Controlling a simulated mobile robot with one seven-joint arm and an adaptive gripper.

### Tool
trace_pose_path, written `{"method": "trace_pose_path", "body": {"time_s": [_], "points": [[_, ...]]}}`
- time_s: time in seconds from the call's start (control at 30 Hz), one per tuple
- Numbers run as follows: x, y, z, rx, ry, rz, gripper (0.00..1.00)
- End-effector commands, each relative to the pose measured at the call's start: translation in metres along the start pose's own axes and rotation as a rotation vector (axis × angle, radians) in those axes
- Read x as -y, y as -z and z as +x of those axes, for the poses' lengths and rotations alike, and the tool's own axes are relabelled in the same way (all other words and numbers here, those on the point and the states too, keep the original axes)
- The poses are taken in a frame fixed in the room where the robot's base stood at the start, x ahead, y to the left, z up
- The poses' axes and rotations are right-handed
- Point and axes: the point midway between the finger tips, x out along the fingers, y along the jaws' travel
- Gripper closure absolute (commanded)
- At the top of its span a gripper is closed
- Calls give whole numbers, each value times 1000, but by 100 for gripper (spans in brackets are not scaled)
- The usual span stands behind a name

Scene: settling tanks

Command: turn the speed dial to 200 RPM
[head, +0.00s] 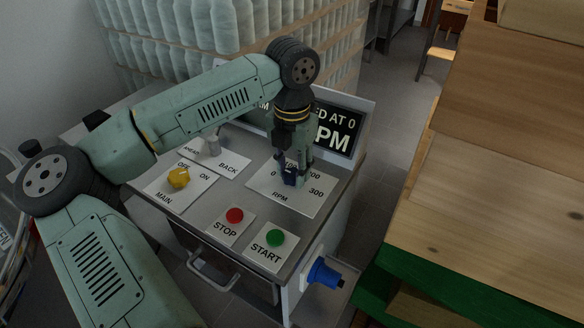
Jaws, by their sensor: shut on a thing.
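The speed dial (289,177) is a dark blue knob on the white RPM plate (297,205), in the right part of the control panel. The plate carries 0 at the left and 300 at the right; the marks at its top are partly covered by my gripper. My gripper (291,178) points down from above and is shut on the dial. Its fingers hide most of the dial, so I cannot tell which mark it points to. The display (338,130) behind the panel is partly hidden by my arm; it shows "ED AT 0" and "RPM".
The panel (198,213) also bears a yellow MAIN knob (178,178), a grey lever (212,145) by BACK, a red STOP button (235,215) and a green START button (275,237). A blue plug (325,274) sticks out at its side. Wooden boxes (500,190) stand close on the right.

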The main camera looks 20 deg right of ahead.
Motion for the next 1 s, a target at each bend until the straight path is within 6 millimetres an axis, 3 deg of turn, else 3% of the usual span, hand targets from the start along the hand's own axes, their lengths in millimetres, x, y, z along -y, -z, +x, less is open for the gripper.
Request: {"method": "trace_pose_path", "body": {"time_s": [0.47, 1.0], "points": [[0, 0, 3, 0, -1, 111, 94], [0, 0, 2, 0, -2, 593, 94]]}}
